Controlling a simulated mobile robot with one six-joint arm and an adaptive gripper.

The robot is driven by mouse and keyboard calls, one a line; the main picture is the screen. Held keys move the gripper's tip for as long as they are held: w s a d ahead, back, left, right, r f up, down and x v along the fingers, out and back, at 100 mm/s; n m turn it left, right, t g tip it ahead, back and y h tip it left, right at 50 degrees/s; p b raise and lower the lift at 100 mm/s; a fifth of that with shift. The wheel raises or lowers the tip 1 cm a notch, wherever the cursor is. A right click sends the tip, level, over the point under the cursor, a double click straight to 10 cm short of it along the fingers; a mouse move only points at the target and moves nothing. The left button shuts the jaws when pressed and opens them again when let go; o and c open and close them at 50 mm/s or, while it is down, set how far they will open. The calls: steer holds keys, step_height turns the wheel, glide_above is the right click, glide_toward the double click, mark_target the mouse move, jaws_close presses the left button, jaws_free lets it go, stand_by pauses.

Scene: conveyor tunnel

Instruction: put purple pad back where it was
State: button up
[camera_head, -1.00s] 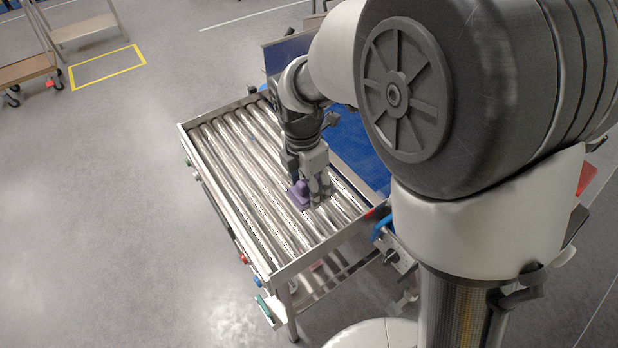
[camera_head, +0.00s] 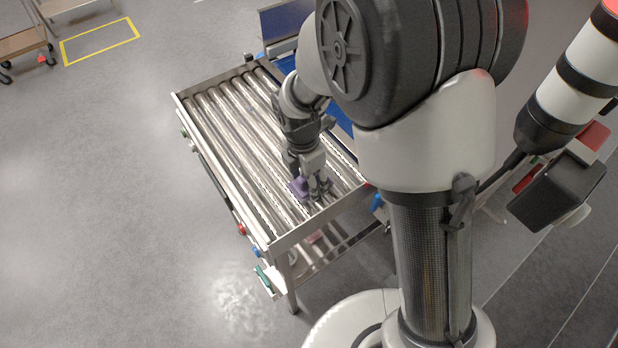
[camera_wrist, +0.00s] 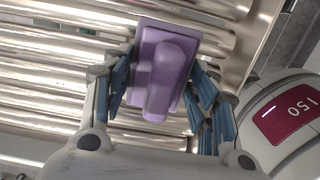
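The purple pad (camera_head: 299,187) is a flat plate with a raised rounded handle. It is at my gripper (camera_head: 318,185), over the front right part of the roller conveyor (camera_head: 225,150). In the wrist view, the pad (camera_wrist: 163,75) sits between the blue-lined fingers of my gripper (camera_wrist: 160,92), with its handle toward the palm. The fingers are closed in on both sides of it, and I appear to hold it. The pad looks just above the rollers; whether its underside touches them is hidden.
A metal side rail (camera_head: 320,222) borders the conveyor's near side. A blue belt section (camera_head: 340,118) lies behind my arm. A burgundy-faced unit marked 150 (camera_wrist: 288,115) shows at right in the wrist view. Most rollers left of my gripper are clear.

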steer(key=o, duration=0.5)
steer(key=r+p, duration=0.1)
steer(key=r, duration=0.7)
steer(key=a+r+p, duration=0.1)
steer(key=r, duration=0.3)
steer(key=shift+s+p, duration=0.25)
steer(key=shift+p, duration=0.1)
